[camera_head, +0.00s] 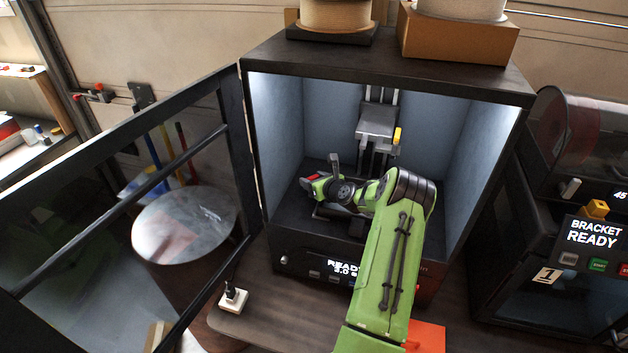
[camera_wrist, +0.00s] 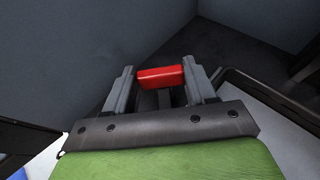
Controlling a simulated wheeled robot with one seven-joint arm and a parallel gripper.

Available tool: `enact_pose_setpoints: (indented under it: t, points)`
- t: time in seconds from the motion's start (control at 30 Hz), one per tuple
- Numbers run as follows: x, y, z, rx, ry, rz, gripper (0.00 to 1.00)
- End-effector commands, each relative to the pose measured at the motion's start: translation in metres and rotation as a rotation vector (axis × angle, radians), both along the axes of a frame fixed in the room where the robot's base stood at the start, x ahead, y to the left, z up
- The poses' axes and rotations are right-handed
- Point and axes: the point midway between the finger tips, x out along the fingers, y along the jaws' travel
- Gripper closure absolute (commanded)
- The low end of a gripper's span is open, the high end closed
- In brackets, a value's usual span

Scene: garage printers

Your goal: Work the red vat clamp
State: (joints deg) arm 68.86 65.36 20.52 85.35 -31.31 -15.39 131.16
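The red vat clamp (camera_wrist: 160,76) shows as a red block between my two fingertips in the wrist view. A small red patch of it (camera_head: 313,177) shows beside my fingers in the head view, inside the open printer. My gripper (camera_wrist: 158,72) has its fingers apart, one at each end of the red block. The block nearly fills the gap, and I cannot tell whether both fingers press on it. In the head view my gripper (camera_head: 315,181) is low in the chamber. My arm hides much of the vat.
The printer's door (camera_head: 125,200) stands open to the left. The build platform (camera_head: 377,125) hangs above my gripper, with a yellow knob (camera_head: 397,136). The chamber's side walls are close. A second printer (camera_head: 555,190) stands at right, and a round table (camera_head: 185,225) at left.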

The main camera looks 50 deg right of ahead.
Motion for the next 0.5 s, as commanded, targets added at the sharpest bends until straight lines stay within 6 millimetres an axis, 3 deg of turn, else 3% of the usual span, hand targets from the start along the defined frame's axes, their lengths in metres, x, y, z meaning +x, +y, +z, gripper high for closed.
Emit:
enact_pose_setpoints:
  t: [0.03, 0.2, 0.5]
  points:
    - [-0.0001, 0.0000, 0.0001, 0.000, 0.000, 0.000, 0.53]
    - [-0.0001, 0.0000, 0.0002, 0.000, 0.000, 0.000, 0.75]
    - [-0.0003, -0.0014, -0.0007, 0.000, -0.003, 0.045, 0.75]
